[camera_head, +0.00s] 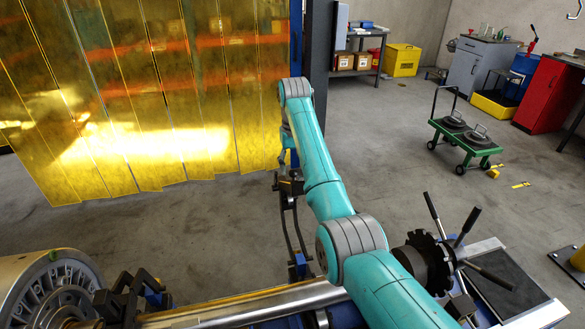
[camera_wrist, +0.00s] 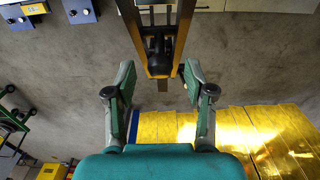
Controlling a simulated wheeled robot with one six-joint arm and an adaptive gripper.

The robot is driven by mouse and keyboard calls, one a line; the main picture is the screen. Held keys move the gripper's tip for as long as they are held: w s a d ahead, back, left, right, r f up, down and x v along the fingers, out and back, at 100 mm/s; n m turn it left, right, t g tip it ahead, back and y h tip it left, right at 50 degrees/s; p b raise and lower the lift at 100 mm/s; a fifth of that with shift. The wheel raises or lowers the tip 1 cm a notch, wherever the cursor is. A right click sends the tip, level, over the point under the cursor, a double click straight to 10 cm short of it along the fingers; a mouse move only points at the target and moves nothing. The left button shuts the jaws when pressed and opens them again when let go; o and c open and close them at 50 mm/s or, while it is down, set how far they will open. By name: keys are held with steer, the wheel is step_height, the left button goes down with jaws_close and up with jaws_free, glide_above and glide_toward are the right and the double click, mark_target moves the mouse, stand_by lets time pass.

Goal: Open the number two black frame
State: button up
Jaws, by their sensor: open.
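A dark frame (camera_head: 302,231) of two curved bars stands upright beside the shaft, near the picture's middle in the head view. In the wrist view the frame has dark bars with orange-yellow edges (camera_wrist: 134,28) and a black rounded knob (camera_wrist: 158,56) between them. My gripper (camera_wrist: 160,78) is open, with one green-padded finger on each side of the knob's end. I see no contact between the fingers and the knob. In the head view my arm partly hides the gripper. Another black frame (camera_head: 127,292) sits at the lower left. No number is readable.
A shiny shaft (camera_head: 262,304) and a bladed rotor (camera_head: 62,290) lie along the bottom. A yellow strip curtain (camera_head: 150,100) hangs behind, on the left. A green cart (camera_head: 466,145) stands at the right.

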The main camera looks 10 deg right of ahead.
steer(key=shift+f, duration=0.95)
jaws_close()
